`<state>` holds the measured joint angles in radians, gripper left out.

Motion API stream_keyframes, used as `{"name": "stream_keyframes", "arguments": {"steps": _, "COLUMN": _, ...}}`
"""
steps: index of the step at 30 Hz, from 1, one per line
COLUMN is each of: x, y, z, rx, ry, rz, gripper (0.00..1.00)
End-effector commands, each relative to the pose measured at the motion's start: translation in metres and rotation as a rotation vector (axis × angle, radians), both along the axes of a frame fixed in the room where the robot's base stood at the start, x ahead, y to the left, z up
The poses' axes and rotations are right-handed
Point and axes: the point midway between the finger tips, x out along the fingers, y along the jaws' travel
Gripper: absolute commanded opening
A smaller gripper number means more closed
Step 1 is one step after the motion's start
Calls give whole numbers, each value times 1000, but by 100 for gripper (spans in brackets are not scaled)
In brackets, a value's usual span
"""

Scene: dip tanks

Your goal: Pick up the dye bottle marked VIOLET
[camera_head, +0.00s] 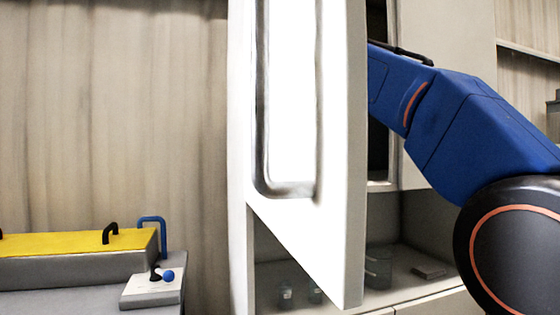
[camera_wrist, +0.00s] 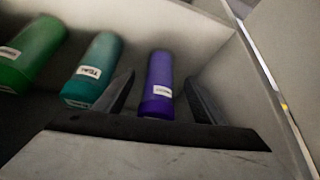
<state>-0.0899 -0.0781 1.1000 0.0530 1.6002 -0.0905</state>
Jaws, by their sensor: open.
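The violet dye bottle (camera_wrist: 158,88) stands in the wrist view with a small white label whose lettering is too blurred to read. My gripper (camera_wrist: 160,95) is open, with one dark finger on each side of the violet bottle in the picture. I cannot tell how deep the bottle sits between the fingers. In the head view my blue arm reaches behind the open white cabinet door, so my gripper and the bottles are hidden there.
A teal bottle (camera_wrist: 95,70) stands just left of my left finger, and a green bottle (camera_wrist: 32,52) is further left. A pale wall is close on the right. The open cabinet door (camera_head: 345,150) is beside my arm. Small jars (camera_head: 286,292) stand on the lower shelf.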

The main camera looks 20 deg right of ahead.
Motion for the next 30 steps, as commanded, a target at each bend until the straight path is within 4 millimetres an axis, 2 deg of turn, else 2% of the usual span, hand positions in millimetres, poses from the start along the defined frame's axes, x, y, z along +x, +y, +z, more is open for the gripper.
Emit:
{"name": "stream_keyframes", "arguments": {"steps": 12, "x": 36, "y": 7, "z": -2, "rx": -1, "ry": 2, "rz": 1, "gripper": 64}}
{"name": "stream_keyframes", "arguments": {"steps": 19, "x": 46, "y": 9, "z": -24, "rx": -1, "ry": 3, "rz": 1, "gripper": 64}}
{"name": "stream_keyframes", "arguments": {"steps": 27, "x": 48, "y": 10, "z": -27, "rx": 0, "ry": 1, "rz": 0, "gripper": 64}}
{"name": "stream_keyframes", "arguments": {"steps": 29, "x": 48, "y": 10, "z": -27, "rx": 0, "ry": 1, "rz": 0, "gripper": 52}}
{"name": "stream_keyframes", "arguments": {"steps": 30, "x": 48, "y": 10, "z": -27, "rx": 0, "ry": 1, "rz": 0, "gripper": 42}}
